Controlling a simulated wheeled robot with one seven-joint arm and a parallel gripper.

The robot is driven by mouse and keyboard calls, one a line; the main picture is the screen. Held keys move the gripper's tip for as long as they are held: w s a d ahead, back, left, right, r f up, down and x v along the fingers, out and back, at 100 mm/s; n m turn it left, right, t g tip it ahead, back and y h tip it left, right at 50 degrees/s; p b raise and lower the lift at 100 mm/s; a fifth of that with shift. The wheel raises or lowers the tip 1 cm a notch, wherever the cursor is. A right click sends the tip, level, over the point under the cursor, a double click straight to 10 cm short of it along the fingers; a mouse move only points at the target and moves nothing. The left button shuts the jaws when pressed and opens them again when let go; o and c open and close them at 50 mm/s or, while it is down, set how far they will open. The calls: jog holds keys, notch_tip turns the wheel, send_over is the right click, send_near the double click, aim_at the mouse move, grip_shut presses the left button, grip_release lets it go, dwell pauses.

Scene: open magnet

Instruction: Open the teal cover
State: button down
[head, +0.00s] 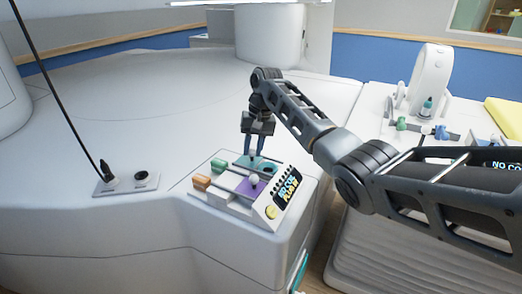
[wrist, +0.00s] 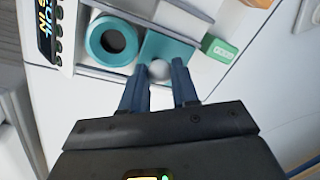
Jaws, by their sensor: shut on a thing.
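The teal cover (wrist: 172,46) is a flat plate with a round pale knob (wrist: 159,69), lying in a rail track on the box. My gripper (wrist: 159,80) reaches down with its two blue fingers on either side of the knob and is shut on it. A teal ring (wrist: 96,41) with a dark round hole lies uncovered beside the plate, on the display side. In the head view my gripper (head: 254,156) stands over the teal cover (head: 246,160), partly hiding it; the knob is hidden there.
A purple cover (head: 243,187) with a white knob lies in the nearer track. A display panel (head: 287,193) is on the right.

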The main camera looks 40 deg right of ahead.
aim_at(258, 160)
jog(key=shift+d, duration=0.1)
jog(key=c, duration=0.9)
grip_release()
jog(key=shift+o, duration=0.2)
notch_tip(258, 160, up, 8)
jog(key=d, duration=0.1)
jog(key=shift+s+f, duration=0.15)
jog(key=shift+s, duration=0.3)
